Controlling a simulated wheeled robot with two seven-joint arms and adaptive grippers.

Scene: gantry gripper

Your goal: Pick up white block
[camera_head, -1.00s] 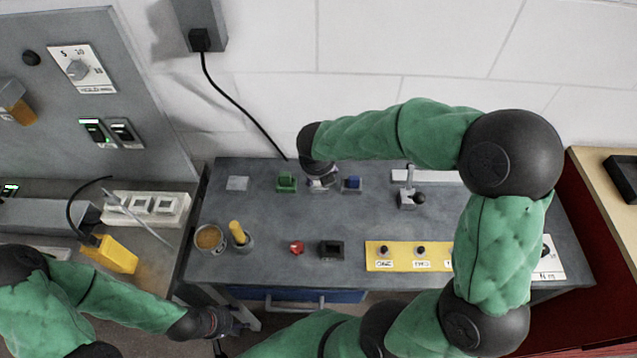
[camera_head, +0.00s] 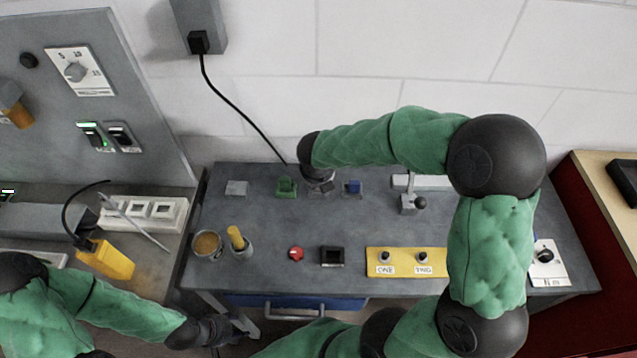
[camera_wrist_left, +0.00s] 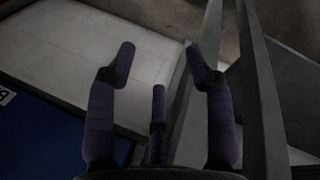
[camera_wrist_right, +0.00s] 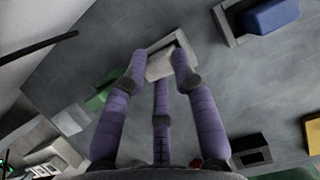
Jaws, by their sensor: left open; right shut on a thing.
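The white block (camera_wrist_right: 160,66) shows in the right wrist view between the fingertips of my right gripper (camera_wrist_right: 158,72), which is shut on it. A grey base lies just beyond the block. In the head view my right gripper (camera_head: 318,183) is between the green block (camera_head: 286,187) and the blue block (camera_head: 353,187), and its wrist largely hides the white block. My left gripper (camera_head: 232,328) is open and empty, low beside the table's front left leg. Its spread fingers (camera_wrist_left: 160,72) show over the floor in the left wrist view.
A grey base plate (camera_head: 237,188) lies left of the green block. A lever (camera_head: 412,203) stands to the right. The table's middle is clear.

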